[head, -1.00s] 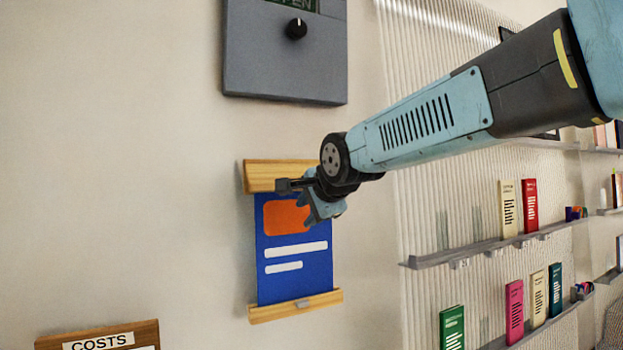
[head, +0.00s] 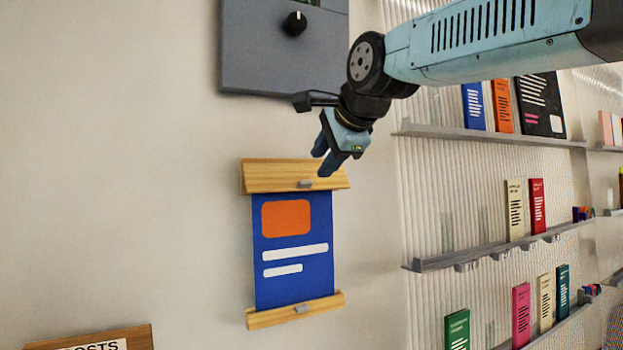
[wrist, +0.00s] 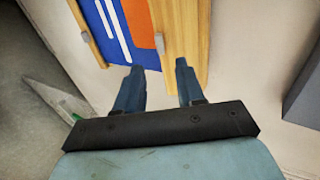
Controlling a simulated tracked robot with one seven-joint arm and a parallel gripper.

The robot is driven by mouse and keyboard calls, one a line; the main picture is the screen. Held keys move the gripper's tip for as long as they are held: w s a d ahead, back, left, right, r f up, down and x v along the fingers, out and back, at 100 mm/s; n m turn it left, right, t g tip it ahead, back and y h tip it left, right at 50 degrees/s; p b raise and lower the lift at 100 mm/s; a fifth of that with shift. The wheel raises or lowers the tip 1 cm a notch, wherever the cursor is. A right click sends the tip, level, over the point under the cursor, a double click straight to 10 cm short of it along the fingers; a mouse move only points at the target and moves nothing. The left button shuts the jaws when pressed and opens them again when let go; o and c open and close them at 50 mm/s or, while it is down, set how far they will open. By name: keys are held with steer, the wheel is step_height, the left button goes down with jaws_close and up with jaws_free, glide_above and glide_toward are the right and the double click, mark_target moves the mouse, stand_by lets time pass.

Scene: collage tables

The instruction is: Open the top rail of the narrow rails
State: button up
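The wooden top rail (head: 270,176) is fixed on the wall at the upper edge of a blue poster (head: 320,215). A small grey tab (head: 305,184) sits on its lower front. The wooden bottom rail (head: 270,317) with its own grey tab (head: 301,309) is at the poster's lower edge. My gripper (head: 323,165) is in front of the top rail's right part, with its fingers apart and empty. In the wrist view the open gripper (wrist: 159,67) points at the top rail (wrist: 184,30), whose tab (wrist: 159,42) lies ahead between the fingertips. Contact cannot be told.
A grey panel with a black knob (head: 295,23) is on the wall above the rail, close to my gripper. Shelves of books (head: 505,245) stand on the right. Bare wall lies left of the poster.

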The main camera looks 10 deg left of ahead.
mark_target(308, 183)
steer(key=x, duration=0.7)
steer(key=shift+c, duration=0.4)
jaws_close()
